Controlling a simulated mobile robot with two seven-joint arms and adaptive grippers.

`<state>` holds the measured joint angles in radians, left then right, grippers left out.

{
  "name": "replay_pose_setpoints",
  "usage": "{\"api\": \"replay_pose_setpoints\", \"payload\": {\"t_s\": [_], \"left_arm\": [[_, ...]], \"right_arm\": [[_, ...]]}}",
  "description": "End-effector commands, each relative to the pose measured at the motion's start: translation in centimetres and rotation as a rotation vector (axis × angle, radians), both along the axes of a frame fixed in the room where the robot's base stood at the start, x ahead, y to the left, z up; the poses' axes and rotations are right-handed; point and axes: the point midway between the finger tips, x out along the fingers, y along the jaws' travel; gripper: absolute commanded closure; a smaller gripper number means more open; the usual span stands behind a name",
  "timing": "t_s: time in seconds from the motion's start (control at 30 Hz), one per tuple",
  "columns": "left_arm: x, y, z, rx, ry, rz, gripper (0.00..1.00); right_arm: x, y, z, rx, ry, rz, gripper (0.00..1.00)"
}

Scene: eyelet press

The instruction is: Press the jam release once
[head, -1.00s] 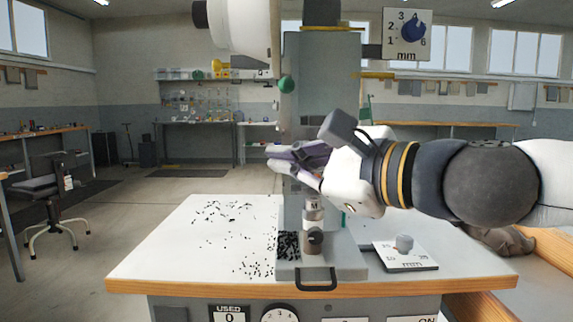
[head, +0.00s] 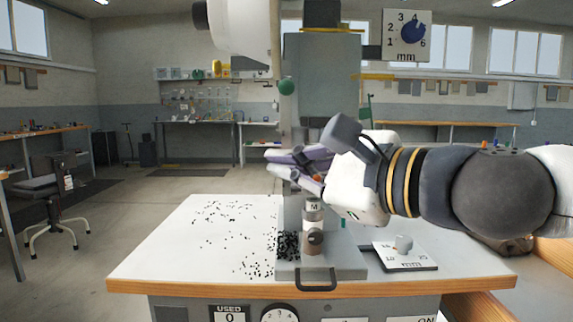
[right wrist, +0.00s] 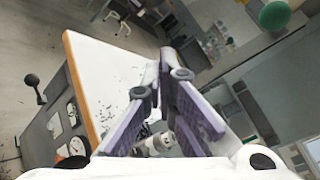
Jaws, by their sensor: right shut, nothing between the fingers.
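The eyelet press stands on the bench, with a grey column (head: 321,75) and a grey base (head: 348,262). I cannot tell for sure which part is the jam release. A green ball knob (head: 286,87) sits at the column's left side, above my right gripper (head: 273,162). The gripper is shut and empty, pointing left in front of the column. It is above the die post marked M (head: 313,209) and apart from the green knob. In the right wrist view the fingers (right wrist: 164,70) come together, and a green ball (right wrist: 274,15) shows at the upper right.
Small black pieces (head: 222,211) lie scattered on the white bench top (head: 165,255) and heaped beside the post. A USED counter (head: 229,314) is on the bench front.

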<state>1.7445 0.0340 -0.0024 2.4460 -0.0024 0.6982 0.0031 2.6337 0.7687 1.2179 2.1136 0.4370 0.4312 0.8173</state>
Motion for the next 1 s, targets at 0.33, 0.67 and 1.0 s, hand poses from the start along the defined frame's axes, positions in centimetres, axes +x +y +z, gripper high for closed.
{"api": "replay_pose_setpoints", "payload": {"t_s": [0.33, 0.67, 1.0], "left_arm": [[0.1, 0.0, 0.1, 0.000, -0.002, 0.000, 0.58], [0.6, 0.0, 0.7, 0.000, -0.021, 0.000, 0.58], [1.0, 0.0, 1.1, 0.000, -0.033, 0.000, 0.58]], "right_arm": [[-0.5, 0.0, 0.0, 0.000, -0.001, 0.001, 1.00], [-3.5, 0.0, 0.2, -0.001, -0.004, 0.001, 1.00], [-5.5, 0.0, 0.1, 0.000, -0.002, 0.000, 1.00]]}}
